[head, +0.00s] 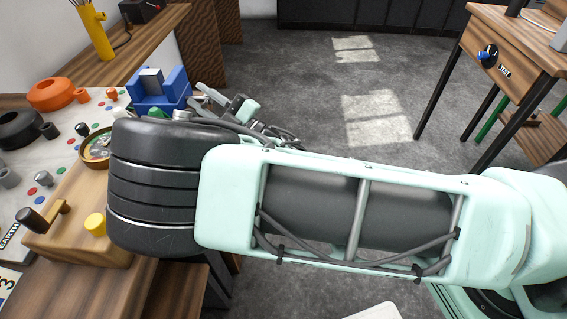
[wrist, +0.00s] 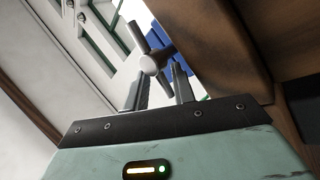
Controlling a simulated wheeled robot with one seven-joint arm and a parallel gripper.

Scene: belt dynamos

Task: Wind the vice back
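The blue vice (head: 160,92) stands at the far end of the bench in the head view, with a grey block (head: 151,80) between its upright jaws. In the wrist view part of the vice's blue body (wrist: 198,48) shows behind its grey handle (wrist: 150,63), a bar with a round hub. My gripper (wrist: 160,72) has its two fingers apart, with the hub at or just beyond the fingertips. I cannot tell whether the fingers touch it. In the head view my gripper is partly hidden behind my arm, to the right of the vice.
A white panel with an orange ring (head: 50,93), a black ring (head: 18,129) and several small knobs lies left of my arm. A wooden block with a crank (head: 45,217) and yellow knob (head: 96,224) is nearer. A wooden table (head: 520,48) stands right; floor between is clear.

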